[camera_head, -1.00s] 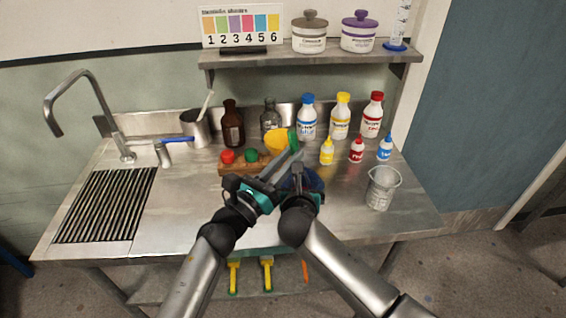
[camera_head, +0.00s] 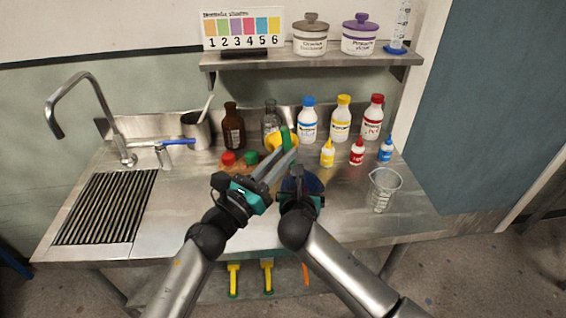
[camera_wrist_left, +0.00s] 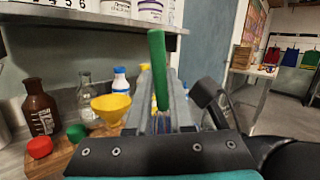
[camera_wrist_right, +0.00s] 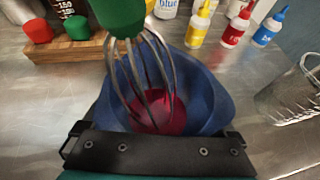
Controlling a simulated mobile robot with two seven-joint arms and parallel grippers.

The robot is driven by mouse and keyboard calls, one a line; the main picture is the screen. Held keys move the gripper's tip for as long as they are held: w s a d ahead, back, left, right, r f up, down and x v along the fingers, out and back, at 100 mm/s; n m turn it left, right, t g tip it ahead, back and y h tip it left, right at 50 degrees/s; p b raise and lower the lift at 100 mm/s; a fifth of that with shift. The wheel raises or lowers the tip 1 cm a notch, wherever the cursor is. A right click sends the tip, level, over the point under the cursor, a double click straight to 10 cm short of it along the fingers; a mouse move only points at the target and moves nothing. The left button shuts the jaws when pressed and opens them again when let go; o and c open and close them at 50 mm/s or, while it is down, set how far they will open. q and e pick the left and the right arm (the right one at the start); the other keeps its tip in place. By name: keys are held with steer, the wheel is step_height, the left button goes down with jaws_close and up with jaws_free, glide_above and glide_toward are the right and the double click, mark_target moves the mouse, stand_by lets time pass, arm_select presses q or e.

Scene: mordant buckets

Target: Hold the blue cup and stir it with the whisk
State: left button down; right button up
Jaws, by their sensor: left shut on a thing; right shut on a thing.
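My left gripper (camera_head: 288,156) is shut on the whisk, whose green handle (camera_head: 286,137) sticks up between its fingers; the handle also shows in the left wrist view (camera_wrist_left: 158,70). My right gripper (camera_head: 299,176) is shut on the blue cup (camera_head: 314,185). In the right wrist view the cup (camera_wrist_right: 207,95) is open toward the camera, with dark red contents (camera_wrist_right: 160,112). The whisk's wire loops (camera_wrist_right: 135,75) hang down across the cup's opening, in front of the red. I cannot tell whether they touch it.
A wooden block (camera_wrist_right: 75,50) with red and green caps and a yellow funnel (camera_wrist_left: 110,106) stand behind the grippers. Several small squeeze bottles (camera_head: 327,153) and larger bottles are at the back right. A clear beaker (camera_head: 382,190) stands right of the cup.

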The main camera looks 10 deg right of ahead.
arm_select(q)
step_height(320, 180, up, 9)
steer(key=a, duration=0.1)
steer(key=shift+a+f, duration=0.15)
steer(key=shift+a, duration=0.1)
stand_by(0.4)
steer(key=shift+w, duration=0.1)
stand_by(0.4)
arm_select(e)
steer(key=o, duration=1.2)
arm_select(q)
step_height(320, 180, up, 11)
